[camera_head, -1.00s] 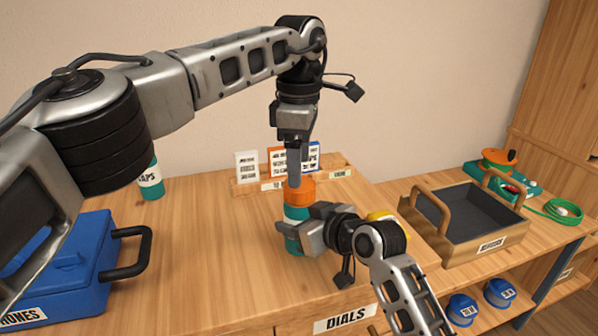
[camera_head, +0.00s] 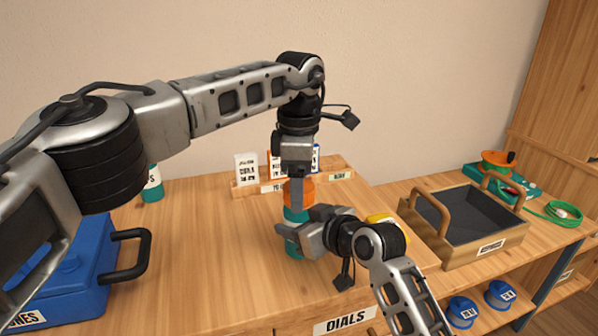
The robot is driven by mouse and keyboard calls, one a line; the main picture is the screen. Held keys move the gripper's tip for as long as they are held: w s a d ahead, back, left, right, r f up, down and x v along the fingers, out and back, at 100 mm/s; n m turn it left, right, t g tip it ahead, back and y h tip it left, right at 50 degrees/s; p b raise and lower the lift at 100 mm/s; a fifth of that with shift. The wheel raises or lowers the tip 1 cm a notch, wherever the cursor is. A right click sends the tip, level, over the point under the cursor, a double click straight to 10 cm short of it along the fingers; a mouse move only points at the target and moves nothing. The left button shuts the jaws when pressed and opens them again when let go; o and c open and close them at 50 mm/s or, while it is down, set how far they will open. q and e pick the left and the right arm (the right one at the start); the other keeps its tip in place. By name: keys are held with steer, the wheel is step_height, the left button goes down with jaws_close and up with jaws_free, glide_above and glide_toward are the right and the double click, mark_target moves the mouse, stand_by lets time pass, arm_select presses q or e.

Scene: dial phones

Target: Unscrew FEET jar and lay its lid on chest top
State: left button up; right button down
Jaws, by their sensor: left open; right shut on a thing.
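A jar with a teal body (camera_head: 295,250) and an orange lid (camera_head: 307,190) stands upright on the wooden chest top (camera_head: 210,250). Its label is hidden, so I cannot read FEET on it. My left gripper (camera_head: 297,200) points straight down at the lid, open, its near finger in front of the lid; the other finger is hidden. The lid sits on the jar. My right gripper (camera_head: 287,238) comes from the right and is shut on the jar's body below the lid.
Another teal jar (camera_head: 153,185) is partly behind my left arm. A blue case (camera_head: 75,260) stands at left, a card rack (camera_head: 245,188) behind, a yellow thing (camera_head: 382,217) beside my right arm. A wooden tray (camera_head: 470,250) is at right. The chest top's middle-left is clear.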

arm_select(q)
steer(key=c, duration=1)
steer(key=o, duration=1.1)
steer(key=shift+c, duration=0.2)
steer(key=shift+r, duration=0.1)
step_height(320, 180, up, 8)
steer(key=shift+d+f, duration=0.1)
steer(key=shift+f, duration=0.15)
steer(key=shift+c, duration=0.3)
steer(key=shift+f, duration=3.85)
